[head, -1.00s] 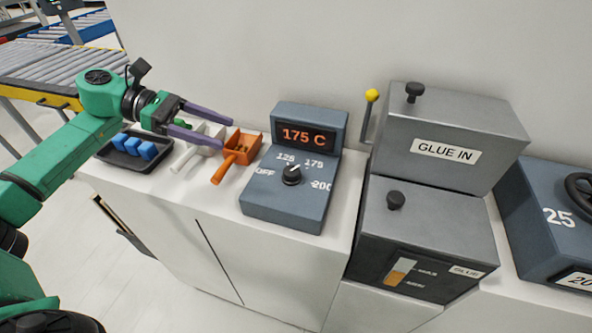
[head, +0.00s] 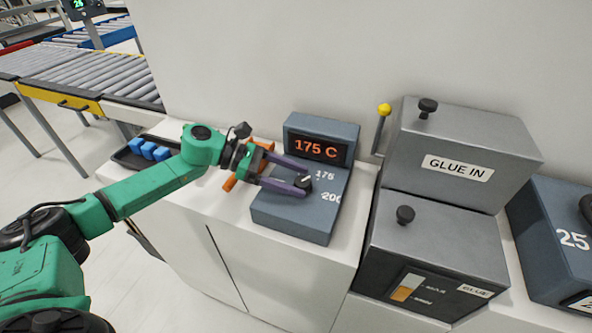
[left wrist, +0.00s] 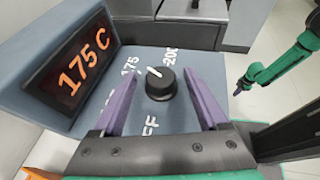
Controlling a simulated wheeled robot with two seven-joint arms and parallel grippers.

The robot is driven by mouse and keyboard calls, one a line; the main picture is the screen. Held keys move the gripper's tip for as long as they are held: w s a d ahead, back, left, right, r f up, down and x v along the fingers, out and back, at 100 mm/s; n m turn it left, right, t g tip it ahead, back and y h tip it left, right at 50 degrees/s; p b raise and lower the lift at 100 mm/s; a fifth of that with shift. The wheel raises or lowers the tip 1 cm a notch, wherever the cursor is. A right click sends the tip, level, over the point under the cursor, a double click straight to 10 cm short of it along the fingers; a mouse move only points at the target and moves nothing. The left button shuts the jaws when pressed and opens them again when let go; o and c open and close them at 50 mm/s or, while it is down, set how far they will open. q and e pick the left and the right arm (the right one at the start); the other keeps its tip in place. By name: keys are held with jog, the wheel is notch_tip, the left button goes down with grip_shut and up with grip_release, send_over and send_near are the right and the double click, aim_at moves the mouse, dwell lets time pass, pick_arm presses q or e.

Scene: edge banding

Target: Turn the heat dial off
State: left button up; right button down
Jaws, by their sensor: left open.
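The heat dial (head: 304,181) is a round black knob with a white pointer mark on a blue-grey control box (head: 290,219). In the left wrist view the knob (left wrist: 161,86) has its mark toward the side with the 175 and 200 labels. The display (head: 317,149) reads 175 C. My left gripper (head: 303,182) is open, with its purple fingers on either side of the knob and gaps showing between them and it. The fingers partly cover the OFF and 125 labels. In the left wrist view a green arm, apparently my right, ends in a small dark gripper (left wrist: 240,88).
Right of the control box stand the grey GLUE IN box (head: 455,150), a lower glue unit (head: 440,235) and a yellow-knobbed lever (head: 384,109). A black tray (head: 128,158) with blue blocks and an orange scoop (head: 230,183) lie left, under or beside my arm.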

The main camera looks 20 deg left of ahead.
pick_arm(q)
jog(key=shift+d+f, duration=0.15)
jog(key=shift+d, duration=0.1)
grip_shut()
